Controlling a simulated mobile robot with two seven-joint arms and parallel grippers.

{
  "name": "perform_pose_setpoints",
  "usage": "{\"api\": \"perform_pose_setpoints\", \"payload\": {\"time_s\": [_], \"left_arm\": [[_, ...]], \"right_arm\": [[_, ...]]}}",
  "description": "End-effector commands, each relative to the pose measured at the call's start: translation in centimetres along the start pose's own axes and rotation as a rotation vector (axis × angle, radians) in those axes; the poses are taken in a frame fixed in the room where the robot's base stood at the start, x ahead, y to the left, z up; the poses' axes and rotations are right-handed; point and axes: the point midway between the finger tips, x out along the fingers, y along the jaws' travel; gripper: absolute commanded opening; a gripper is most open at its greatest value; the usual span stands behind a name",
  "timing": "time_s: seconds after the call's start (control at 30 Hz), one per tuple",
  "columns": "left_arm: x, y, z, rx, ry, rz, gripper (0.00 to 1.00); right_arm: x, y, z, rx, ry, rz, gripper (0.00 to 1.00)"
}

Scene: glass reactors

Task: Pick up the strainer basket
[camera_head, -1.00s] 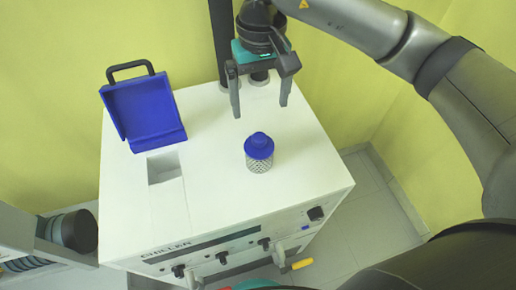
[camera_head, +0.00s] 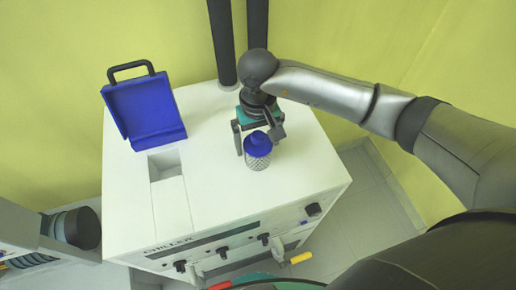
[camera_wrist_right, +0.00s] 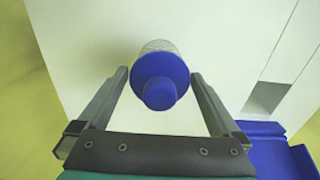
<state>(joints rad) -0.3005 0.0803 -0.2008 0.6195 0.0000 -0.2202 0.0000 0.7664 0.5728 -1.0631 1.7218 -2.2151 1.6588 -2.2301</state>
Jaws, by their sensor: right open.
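The strainer basket (camera_head: 258,153) stands upright on the white top of the chiller. It has a blue lid with a knob and a mesh body. My right gripper (camera_head: 259,146) is open, with its fingers at either side of the basket near the lid. In the right wrist view, the basket's blue lid (camera_wrist_right: 160,78) lies between the two spread fingertips of my right gripper (camera_wrist_right: 160,78), with a gap on both sides. The mesh body is mostly hidden behind the lid there. My left gripper is not in view.
The chiller (camera_head: 215,205) has an open square recess (camera_head: 165,166) at its left, with a blue hinged lid (camera_head: 145,112) raised behind it. The chiller top around the basket is clear.

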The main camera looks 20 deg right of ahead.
Motion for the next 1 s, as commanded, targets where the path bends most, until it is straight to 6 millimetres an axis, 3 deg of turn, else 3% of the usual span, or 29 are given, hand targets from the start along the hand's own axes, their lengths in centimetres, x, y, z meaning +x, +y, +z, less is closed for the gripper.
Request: {"api": "perform_pose_setpoints", "payload": {"time_s": [0.3, 1.0], "left_arm": [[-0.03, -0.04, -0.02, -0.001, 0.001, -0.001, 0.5], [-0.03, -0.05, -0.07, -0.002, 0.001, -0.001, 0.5]], "right_arm": [[0.59, 0.02, -0.04, -0.001, 0.002, 0.0, 0.99], [0.52, 0.02, -0.05, 0.0, 0.002, 0.0, 0.2]]}}
